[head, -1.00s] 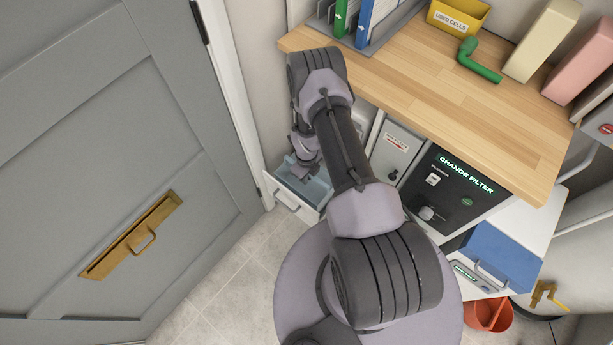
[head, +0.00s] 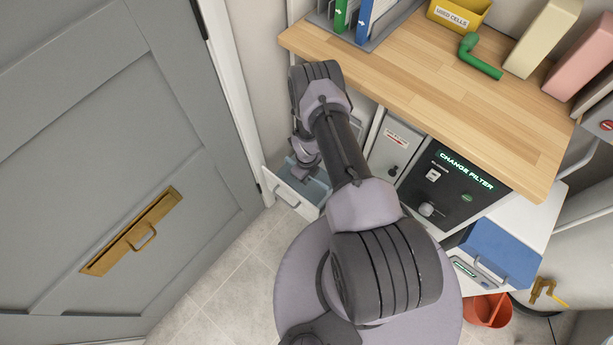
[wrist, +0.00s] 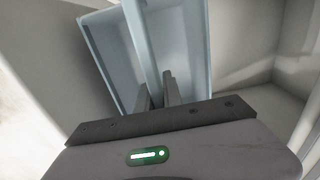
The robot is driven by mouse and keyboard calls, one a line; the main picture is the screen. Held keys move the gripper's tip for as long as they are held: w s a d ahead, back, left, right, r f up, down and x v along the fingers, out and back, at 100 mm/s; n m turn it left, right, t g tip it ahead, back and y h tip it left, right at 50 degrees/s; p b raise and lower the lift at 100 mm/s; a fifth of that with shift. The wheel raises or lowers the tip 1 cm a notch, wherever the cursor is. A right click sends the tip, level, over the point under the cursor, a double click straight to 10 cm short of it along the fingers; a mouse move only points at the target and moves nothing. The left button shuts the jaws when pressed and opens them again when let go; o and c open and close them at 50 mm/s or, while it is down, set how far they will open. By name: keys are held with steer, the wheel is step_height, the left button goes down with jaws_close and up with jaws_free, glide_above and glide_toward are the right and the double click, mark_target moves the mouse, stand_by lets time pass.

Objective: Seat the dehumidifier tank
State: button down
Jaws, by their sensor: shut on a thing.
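The dehumidifier tank is a light blue open box (wrist: 185,45) with a bar-like handle (wrist: 138,38) across its middle in the wrist view. My gripper (wrist: 158,92) is shut on that handle, with one finger on each side. In the head view the tank (head: 318,184) is down inside a white pull-out drawer (head: 291,201) at the lower left of the bench, partly hidden by my arm. My gripper (head: 305,172) is over it. I cannot tell whether the tank touches the drawer's bottom.
A dark panel reading "CHANGE FILTER" (head: 455,185) and a grey panel with a knob (head: 394,145) are right of the drawer. The wooden bench top (head: 440,90) overhangs them. A grey door (head: 110,150) stands at the left. Pale floor (head: 225,285) is clear between.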

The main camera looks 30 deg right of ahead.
steer(key=c, duration=1.4)
jaws_free()
steer(key=shift+r, duration=0.1)
